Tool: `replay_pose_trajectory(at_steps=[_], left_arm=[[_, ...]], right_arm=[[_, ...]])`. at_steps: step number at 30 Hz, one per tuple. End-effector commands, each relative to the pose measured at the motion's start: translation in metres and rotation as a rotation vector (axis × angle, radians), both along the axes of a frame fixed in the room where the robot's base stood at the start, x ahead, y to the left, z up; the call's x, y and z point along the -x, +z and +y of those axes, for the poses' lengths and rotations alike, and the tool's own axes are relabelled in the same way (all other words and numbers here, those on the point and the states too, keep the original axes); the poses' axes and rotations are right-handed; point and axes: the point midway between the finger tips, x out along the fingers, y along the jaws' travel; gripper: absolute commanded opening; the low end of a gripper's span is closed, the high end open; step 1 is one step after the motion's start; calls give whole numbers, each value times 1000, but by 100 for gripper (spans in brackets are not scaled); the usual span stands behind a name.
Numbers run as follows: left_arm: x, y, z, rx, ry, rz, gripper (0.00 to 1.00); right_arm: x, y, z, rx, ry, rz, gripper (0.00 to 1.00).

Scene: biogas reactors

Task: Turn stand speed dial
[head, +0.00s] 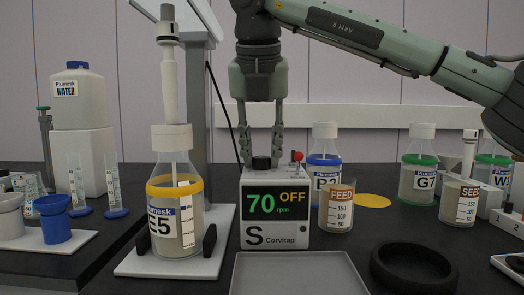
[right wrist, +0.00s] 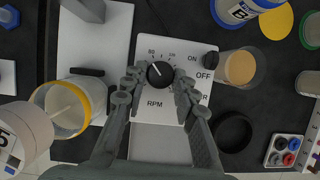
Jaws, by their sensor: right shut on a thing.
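The speed dial (head: 262,163) is a black knob on top of the white stand control box (head: 275,235), whose screen reads 70 rpm and OFF. In the right wrist view the dial (right wrist: 160,74) has a white pointer line toward the upper left, above the RPM label. My right gripper (head: 261,158) points straight down, with a finger on each side of the dial. It is shut on the dial, also in the right wrist view (right wrist: 159,82). My left gripper is not in view.
A red-tipped toggle (head: 297,156) stands close right of the dial. The E5 bottle (head: 175,205) with a yellow ring stands left of the box. A FEED beaker (head: 337,208) is at right. A grey tray (head: 298,275) and black ring (head: 412,268) lie in front.

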Motion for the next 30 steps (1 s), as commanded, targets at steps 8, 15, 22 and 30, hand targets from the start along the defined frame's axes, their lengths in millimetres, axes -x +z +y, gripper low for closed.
replay_pose_trajectory(at_steps=[8,15,22,30], left_arm=[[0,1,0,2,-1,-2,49],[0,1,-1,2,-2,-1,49],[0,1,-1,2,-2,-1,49],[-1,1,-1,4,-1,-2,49]], right_arm=[[-1,2,0,-3,-21,-3,0],[-1,2,0,-3,-20,-4,0],[0,1,0,-2,-20,-2,49],[0,2,0,-1,-19,-1,49]])
